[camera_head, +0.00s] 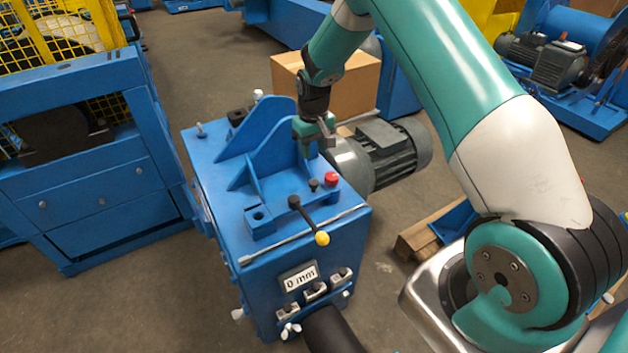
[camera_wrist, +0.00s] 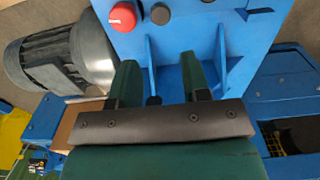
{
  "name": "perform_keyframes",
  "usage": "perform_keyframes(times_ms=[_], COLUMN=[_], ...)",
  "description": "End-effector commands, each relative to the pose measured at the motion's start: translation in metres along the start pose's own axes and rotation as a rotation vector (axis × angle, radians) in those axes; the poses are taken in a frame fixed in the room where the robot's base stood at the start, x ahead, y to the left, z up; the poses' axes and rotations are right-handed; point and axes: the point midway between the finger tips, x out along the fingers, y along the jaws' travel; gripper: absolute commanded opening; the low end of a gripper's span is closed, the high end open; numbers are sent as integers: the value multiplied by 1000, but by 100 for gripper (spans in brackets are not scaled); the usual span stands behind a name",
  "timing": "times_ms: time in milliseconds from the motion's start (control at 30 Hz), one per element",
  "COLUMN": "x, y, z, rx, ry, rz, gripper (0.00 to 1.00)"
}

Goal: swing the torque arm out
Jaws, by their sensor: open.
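The blue machine (camera_head: 215,215) stands in the middle of the head view, with blue upright ribs on its top. A silver rod (camera_head: 290,240) lies along the top's front edge; I cannot tell whether it is the torque arm. My gripper (camera_head: 316,138) is above the machine's back right part, beside the tall rib. In the wrist view my gripper (camera_wrist: 158,78) has its two green fingers spread, with blue bracket between and around them. Contact cannot be told.
A red button (camera_head: 331,179) and a black button (camera_head: 314,184) sit on the machine top; a grey motor (camera_head: 390,150) is at its right. A "0 mm" display (camera_head: 299,276) is on the front. A cardboard box (camera_head: 350,88) stands behind.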

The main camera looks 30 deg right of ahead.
Motion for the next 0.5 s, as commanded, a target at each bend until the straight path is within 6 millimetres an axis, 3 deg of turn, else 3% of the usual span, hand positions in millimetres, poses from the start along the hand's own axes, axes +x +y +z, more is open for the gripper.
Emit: perform_keyframes(times_ms=[300,500], x=[74,108], y=[-1,-1], z=[2,1], rx=[-1,-1], ry=[-4,-2], rz=[-1,-1], gripper=[43,43])
